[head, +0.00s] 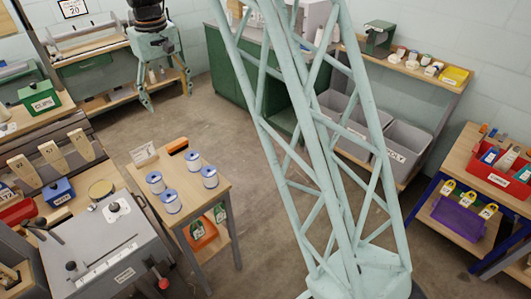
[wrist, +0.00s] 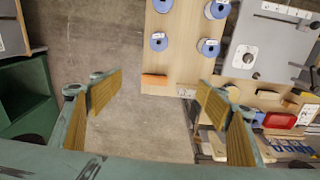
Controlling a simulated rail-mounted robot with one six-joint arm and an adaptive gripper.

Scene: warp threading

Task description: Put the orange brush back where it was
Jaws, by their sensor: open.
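The orange brush (head: 178,147) lies at the far edge of the small wooden table (head: 206,165), beside a white card. In the wrist view the brush (wrist: 154,80) shows at the table's near edge, close to the gap between my fingertips in the picture. My gripper (head: 168,99) is open and empty, raised beyond the table in the head view. In the wrist view its wood-coloured finger pads (wrist: 160,98) stand wide apart. The brush is not between the pads.
Several blue-and-white spools (head: 171,200) stand on the same table. The grey machine (head: 110,245) is at the left. The green cabinet (head: 235,70) stands behind, with open floor (head: 225,130) between. My lattice column hides part of the right side.

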